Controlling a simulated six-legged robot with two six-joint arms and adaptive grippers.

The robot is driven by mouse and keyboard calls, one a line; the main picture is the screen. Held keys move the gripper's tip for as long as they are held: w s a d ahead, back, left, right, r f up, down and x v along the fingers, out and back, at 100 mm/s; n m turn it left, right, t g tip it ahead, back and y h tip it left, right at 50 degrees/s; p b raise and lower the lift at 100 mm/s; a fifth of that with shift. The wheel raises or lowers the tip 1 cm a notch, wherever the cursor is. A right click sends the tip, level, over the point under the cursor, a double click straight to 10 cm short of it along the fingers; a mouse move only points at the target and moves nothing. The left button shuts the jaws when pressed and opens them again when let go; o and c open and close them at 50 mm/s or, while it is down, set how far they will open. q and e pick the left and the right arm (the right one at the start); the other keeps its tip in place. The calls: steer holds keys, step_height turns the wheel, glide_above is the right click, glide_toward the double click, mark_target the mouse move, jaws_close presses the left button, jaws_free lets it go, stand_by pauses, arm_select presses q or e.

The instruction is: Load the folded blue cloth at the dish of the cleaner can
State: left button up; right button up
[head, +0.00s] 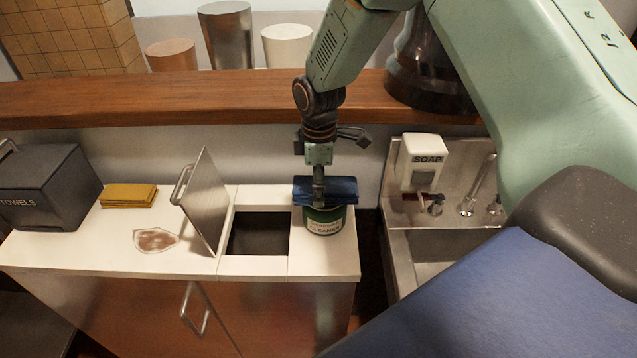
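The folded blue cloth (343,189) is at the top of the green cleaner can (324,222), near the right end of the white counter. My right gripper (318,192) comes down from above, with its finger against the cloth's front face, and appears shut on it. The cloth covers the can's top, so the dish is hidden. I cannot tell whether the cloth touches the dish or hovers just over it. My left gripper is not in view.
Left of the can is a square opening (258,233) with a raised metal lid (207,200). Further left are a brown stain (156,240), folded yellow cloths (128,195) and a dark towels box (47,188). A soap dispenser (420,163) and sink (440,248) are on the right.

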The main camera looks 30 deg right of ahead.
stand_by(0.3)
step_height(320, 180, up, 5)
steer(key=p, duration=0.4)
steer(key=shift+p, duration=0.35)
steer(key=shift+r+p, duration=0.4)
steer(key=shift+r, duration=0.65)
steer(key=shift+f, duration=0.1)
